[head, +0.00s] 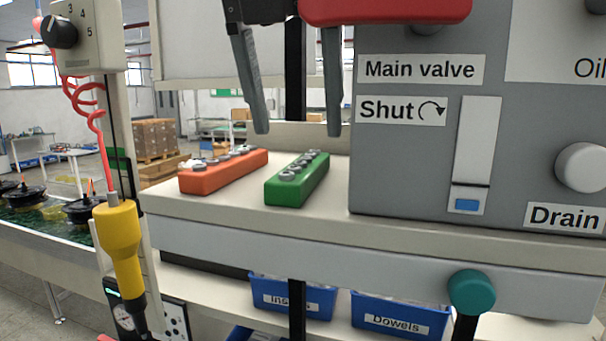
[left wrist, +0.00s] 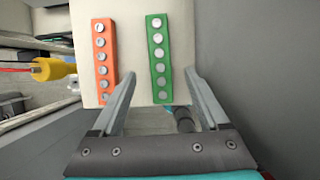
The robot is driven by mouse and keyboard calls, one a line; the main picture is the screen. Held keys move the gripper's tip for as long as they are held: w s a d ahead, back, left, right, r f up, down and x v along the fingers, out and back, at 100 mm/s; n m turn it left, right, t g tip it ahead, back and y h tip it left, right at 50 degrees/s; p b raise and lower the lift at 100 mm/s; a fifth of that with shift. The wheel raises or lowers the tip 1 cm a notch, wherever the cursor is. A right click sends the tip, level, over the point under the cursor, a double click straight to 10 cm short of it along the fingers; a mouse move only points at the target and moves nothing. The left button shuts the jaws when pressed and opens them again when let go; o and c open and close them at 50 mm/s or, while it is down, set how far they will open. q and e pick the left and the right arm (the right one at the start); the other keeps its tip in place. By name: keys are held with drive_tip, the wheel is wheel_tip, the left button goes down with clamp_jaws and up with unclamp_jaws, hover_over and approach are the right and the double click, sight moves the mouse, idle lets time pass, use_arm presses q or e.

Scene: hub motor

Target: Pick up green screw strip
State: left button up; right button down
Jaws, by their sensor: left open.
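The green screw strip (head: 297,184) lies on the beige shelf, with several round metal screw heads along its top. My left gripper (head: 297,131) is open and empty. Its two grey fingers point down above the shelf, apart from the strip. In the left wrist view the green strip (left wrist: 159,60) stands between the lines of the two open fingers (left wrist: 164,80), with most of it beyond the fingertips. An orange screw strip (head: 223,171) lies to its left, and it also shows in the left wrist view (left wrist: 104,58). My right gripper is not in view.
A grey panel (head: 403,180) labelled "Main valve" and "Shut" stands close to the right of the green strip. A yellow tool (head: 118,245) hangs at left. Blue bins (head: 294,300) sit on a lower shelf. The shelf (head: 330,220) is bare in front of the strips.

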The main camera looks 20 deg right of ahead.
sight(302, 162)
use_arm(q)
drive_tip(key=shift+p+x, duration=0.55)
drive_tip(key=shift+x, duration=2.2)
drive_tip(key=shift+w+d+r, duration=0.1)
drive_tip(key=shift+c, duration=0.4)
clamp_jaws()
